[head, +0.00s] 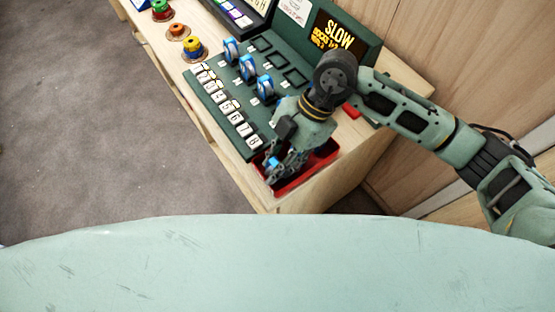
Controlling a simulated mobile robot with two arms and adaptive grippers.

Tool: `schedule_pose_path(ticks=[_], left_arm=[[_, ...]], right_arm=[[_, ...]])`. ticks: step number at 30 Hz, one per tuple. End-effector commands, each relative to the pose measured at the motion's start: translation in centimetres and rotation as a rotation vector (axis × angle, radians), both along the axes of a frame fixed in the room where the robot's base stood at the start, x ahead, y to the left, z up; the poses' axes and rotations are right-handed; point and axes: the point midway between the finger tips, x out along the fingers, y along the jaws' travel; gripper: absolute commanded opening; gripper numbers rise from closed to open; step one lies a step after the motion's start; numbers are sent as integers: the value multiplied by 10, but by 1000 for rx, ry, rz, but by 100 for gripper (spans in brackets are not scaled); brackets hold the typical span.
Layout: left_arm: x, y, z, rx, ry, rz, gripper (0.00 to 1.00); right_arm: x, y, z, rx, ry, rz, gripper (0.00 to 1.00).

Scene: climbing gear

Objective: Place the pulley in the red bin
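The red bin (321,157) sits at the near end of the wooden bench. My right gripper (273,169) points down over its left part, with the fingertips at about rim height or lower. A small blue piece (272,162), which looks like part of a pulley, shows between the fingers, which appear shut on it. The fingers hide most of it, and I cannot tell whether it touches the bin floor. Several blue pulleys (265,88) stand in a row on the dark green panel. My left gripper is not in view.
The panel (290,75) has numbered white tiles (226,108) and a lit "SLOW" sign (333,32). Red, orange and yellow-blue knobs (194,48) stand at the far left of the bench. A wooden wall is at right; open grey floor (90,130) is at left.

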Motion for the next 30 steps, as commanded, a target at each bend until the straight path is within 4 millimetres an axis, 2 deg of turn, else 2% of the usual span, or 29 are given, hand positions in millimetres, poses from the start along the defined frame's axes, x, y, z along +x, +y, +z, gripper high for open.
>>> schedule_pose_path(ticks=[1, 5, 17, 20, 30], left_arm=[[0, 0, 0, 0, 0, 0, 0], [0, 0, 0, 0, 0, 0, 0], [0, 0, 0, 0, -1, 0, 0], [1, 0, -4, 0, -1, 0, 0], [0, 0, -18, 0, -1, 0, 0]], right_arm=[[0, 0, 0, 0, 0, -1, 30], [0, 0, 0, 0, 0, -1, 42], [2, -2, 5, 0, -2, -2, 42], [6, -7, 16, 0, -4, -3, 42], [27, -36, 78, 0, -3, -4, 42]])
